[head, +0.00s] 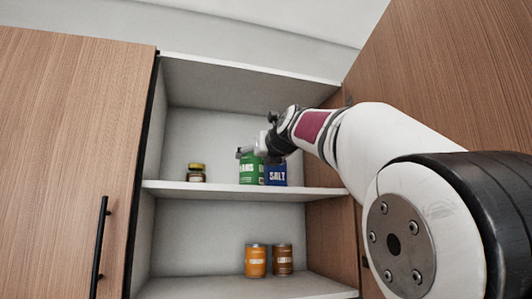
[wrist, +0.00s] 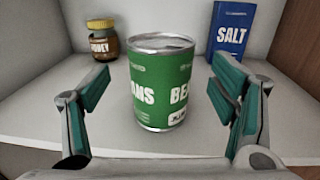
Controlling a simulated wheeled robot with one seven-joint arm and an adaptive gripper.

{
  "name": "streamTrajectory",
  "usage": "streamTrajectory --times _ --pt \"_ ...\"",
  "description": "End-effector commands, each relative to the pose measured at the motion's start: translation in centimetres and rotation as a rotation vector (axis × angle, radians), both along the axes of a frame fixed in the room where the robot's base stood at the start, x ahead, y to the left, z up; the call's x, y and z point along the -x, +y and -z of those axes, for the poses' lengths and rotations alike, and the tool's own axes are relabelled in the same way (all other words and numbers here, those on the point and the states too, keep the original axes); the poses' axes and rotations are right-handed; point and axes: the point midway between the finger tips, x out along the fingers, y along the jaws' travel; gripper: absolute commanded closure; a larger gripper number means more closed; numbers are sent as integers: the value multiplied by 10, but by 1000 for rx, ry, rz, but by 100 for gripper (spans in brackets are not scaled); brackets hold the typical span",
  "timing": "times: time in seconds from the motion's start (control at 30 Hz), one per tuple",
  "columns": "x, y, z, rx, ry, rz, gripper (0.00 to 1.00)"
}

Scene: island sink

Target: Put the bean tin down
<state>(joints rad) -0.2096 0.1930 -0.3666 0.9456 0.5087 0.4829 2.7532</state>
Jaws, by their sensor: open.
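The bean tin (wrist: 160,85) is a green can with a silver lid and white lettering. It stands upright on the upper shelf (head: 220,189) of the open cupboard. It also shows in the head view (head: 250,173), partly covered by my gripper. My gripper (wrist: 158,108) is open, with one teal-padded finger on each side of the tin and visible gaps between the pads and the can. In the head view my gripper (head: 250,151) reaches in from the right at the tin's upper part.
A blue salt box (head: 276,174) stands to the right of the tin, towards the back in the wrist view. A honey jar (head: 196,173) stands to the left. An orange can (head: 256,261) and a brown can (head: 283,260) stand on the shelf below. The cupboard doors flank the opening.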

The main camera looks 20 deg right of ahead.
Motion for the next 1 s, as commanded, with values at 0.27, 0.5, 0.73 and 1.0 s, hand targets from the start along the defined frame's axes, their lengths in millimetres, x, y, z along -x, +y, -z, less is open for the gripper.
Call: streamTrajectory --times 0.27,0.5,0.73,1.0 --pt "44 -3 0 -1 -1 -2 21" --pt "65 -5 0 -1 1 -1 21" --pt "67 -5 1 0 0 -1 21" --pt "80 -10 26 162 50 -11 21"
